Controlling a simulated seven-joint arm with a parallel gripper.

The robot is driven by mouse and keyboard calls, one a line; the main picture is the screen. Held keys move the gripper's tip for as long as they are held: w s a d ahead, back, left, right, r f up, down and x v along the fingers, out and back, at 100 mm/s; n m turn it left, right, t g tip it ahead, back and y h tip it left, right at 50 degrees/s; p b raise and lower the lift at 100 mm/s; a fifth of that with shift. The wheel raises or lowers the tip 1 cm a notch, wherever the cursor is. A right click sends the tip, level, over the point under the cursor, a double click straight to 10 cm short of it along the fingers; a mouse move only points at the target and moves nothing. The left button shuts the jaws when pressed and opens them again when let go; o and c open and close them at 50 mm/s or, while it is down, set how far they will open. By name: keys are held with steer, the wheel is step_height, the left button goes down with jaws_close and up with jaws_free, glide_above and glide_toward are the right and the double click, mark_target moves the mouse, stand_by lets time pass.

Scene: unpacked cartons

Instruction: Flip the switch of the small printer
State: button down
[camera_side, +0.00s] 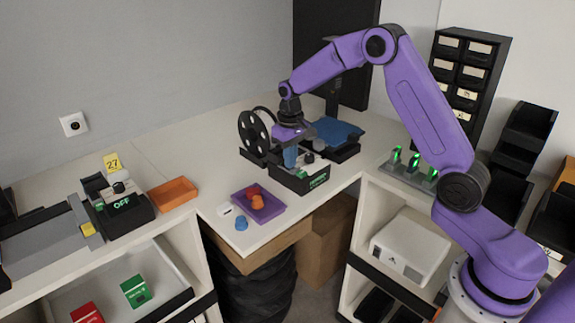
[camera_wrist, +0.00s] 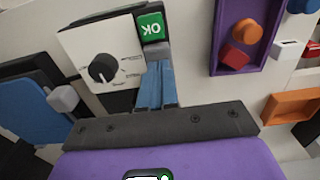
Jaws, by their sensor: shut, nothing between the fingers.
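The small printer has a black reel (camera_side: 252,132), a blue bed (camera_side: 337,130) and a black control box (camera_side: 300,184) with a green lit front. In the wrist view its pale panel (camera_wrist: 75,42) carries a black rotary knob (camera_wrist: 103,68) with markings around it. My gripper (camera_side: 290,164) points down at the control box. Its blue fingers (camera_wrist: 157,68) are together and empty, beside the panel's edge. I cannot tell whether they touch the box. The fingers partly hide the panel in the side view.
A purple tray (camera_side: 272,214) with red and orange pieces lies in front of the printer, with a blue piece (camera_side: 241,223) beside it. An orange tray (camera_side: 173,193) and a machine reading OFF (camera_side: 125,212) stand left. Lit green switches (camera_side: 413,166) stand right.

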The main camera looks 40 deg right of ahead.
steer(key=shift+r, duration=3.4)
steer(key=s+a+r+n, duration=0.25)
steer(key=s+a, duration=0.25)
steer(key=s, duration=0.3)
steer(key=s+a+r+n, duration=0.1)
steer(key=s+a+n, duration=0.2)
steer(key=s+a, duration=0.4)
steer(key=s+d+f+n, duration=0.1)
steer(key=s+d+n, duration=0.1)
steer(key=s, duration=1)
steer(key=s+d+f+n, duration=0.1)
steer(key=s+n, duration=0.4)
steer(key=s, duration=0.7)
steer(key=shift+d, duration=0.65)
steer(key=shift+f, duration=0.1)
